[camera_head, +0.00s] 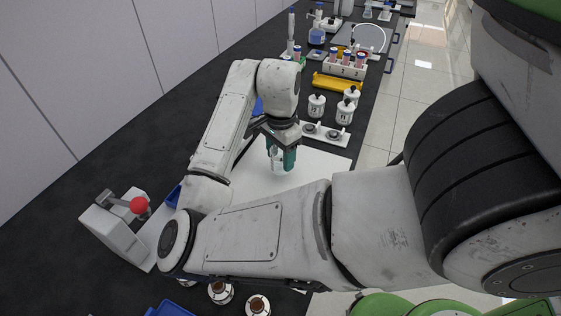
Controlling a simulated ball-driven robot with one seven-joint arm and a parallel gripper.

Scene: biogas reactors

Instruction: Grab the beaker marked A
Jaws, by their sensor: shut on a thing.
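My gripper (282,157) points down over the white mat (314,164) in the middle of the bench. Its green fingers are shut on a small clear glass vessel, which looks like a beaker (277,166). Only part of the glass shows between and below the fingers. No letter on it can be read, so I cannot tell whether it is marked A. I cannot tell whether its base touches the mat.
White bottles with black caps (345,111) stand behind the gripper, near a white holder (326,133). A yellow tray (338,83) and a tube rack (346,69) lie farther back. A white device with a red knob (139,205) stands at left. Brown-topped jars (258,305) stand at the front.

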